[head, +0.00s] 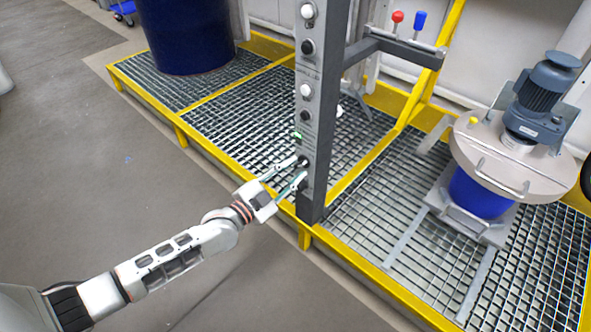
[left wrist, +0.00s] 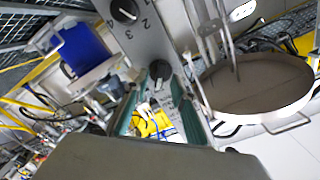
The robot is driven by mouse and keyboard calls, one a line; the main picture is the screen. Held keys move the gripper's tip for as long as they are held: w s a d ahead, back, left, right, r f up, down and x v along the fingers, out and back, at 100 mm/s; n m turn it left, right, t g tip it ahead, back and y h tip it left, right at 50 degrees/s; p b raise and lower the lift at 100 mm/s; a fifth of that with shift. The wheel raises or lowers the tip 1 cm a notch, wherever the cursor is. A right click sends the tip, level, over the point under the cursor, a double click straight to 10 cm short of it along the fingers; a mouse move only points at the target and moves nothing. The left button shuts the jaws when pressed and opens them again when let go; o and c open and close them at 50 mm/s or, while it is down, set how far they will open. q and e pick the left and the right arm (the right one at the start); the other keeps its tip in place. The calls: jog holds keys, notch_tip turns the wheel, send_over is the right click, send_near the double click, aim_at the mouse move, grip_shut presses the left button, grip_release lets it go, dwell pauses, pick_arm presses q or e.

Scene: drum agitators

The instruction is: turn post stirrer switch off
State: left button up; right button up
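A dark grey control post (head: 318,130) stands upright in the middle of the head view, with several knobs and a small lit green indicator (head: 297,135) on its left face. My left gripper (head: 301,168) is at the lower end of that face, its two fingers apart and pointing at the post. In the left wrist view, a black knob (left wrist: 160,70) shows between and just beyond the green-lined fingers. I cannot tell whether the fingers touch it. A second black dial (left wrist: 125,11) with printed numbers sits above it. My right gripper is not in view.
A drum agitator with a grey motor (head: 540,97) and round lid (head: 500,150) stands on a blue drum (head: 478,196) at right. A large dark blue drum (head: 188,35) stands back left. Yellow-edged grating (head: 225,115) lies around the post. The grey floor (head: 70,160) at left is clear.

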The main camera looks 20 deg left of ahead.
pick_arm(q)
jog(key=shift+w+d, duration=0.15)
jog(key=shift+w, duration=0.25)
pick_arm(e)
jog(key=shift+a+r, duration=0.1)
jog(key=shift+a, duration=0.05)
pick_arm(q)
jog(key=shift+c, duration=0.4)
grip_shut()
